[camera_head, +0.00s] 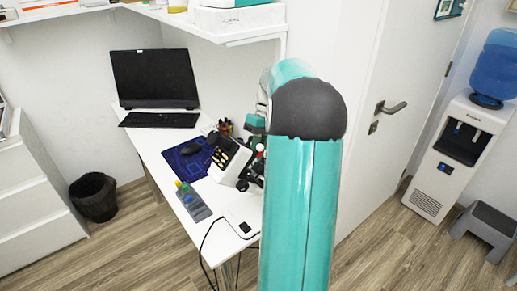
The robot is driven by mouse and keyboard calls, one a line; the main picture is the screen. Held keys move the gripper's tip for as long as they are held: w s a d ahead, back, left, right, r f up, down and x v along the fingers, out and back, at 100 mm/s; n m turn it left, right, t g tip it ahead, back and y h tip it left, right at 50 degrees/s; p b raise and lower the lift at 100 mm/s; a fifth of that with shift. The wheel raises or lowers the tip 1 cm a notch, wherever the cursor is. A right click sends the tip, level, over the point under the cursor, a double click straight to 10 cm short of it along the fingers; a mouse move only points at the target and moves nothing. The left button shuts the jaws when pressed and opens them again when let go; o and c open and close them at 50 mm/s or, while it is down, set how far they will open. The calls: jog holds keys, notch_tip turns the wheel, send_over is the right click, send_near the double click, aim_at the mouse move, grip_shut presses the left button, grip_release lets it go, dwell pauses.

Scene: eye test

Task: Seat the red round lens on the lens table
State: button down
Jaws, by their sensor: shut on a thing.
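My teal arm rises in front and covers much of the desk's right side. Behind its dark joint, part of my gripper (254,138) shows beside the arm, small and partly hidden. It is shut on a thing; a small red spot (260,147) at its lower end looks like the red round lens. Just below is a white and black instrument (234,160) with yellow marks on its face, partly covered by my arm. I cannot make out the lens table for sure, or whether the lens touches anything. A grey tray (198,210) with green, blue and yellow pieces lies at the desk's front left.
A pen holder (226,127) stands behind the instrument. A white flat device (243,218) lies at the front edge. A shelf (235,36) overhangs the back.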

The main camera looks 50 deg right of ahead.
jog(key=shift+w+a+f, duration=0.25)
jog(key=shift+a+f, duration=0.1)
dwell(0.4)
jog(key=c, duration=1.3)
grip_release()
jog(key=shift+w, duration=0.1)
jog(key=shift+c, duration=0.2)
jog(key=shift+w+d+r, duration=0.1)
jog(key=shift+d+r, duration=0.05)
jog(key=shift+r, duration=0.4)
jog(key=v, duration=1.2)
jog(key=shift+s+d+r, duration=0.3)
jog(key=shift+s+d, duration=0.1)
jog(key=shift+d, duration=0.05)
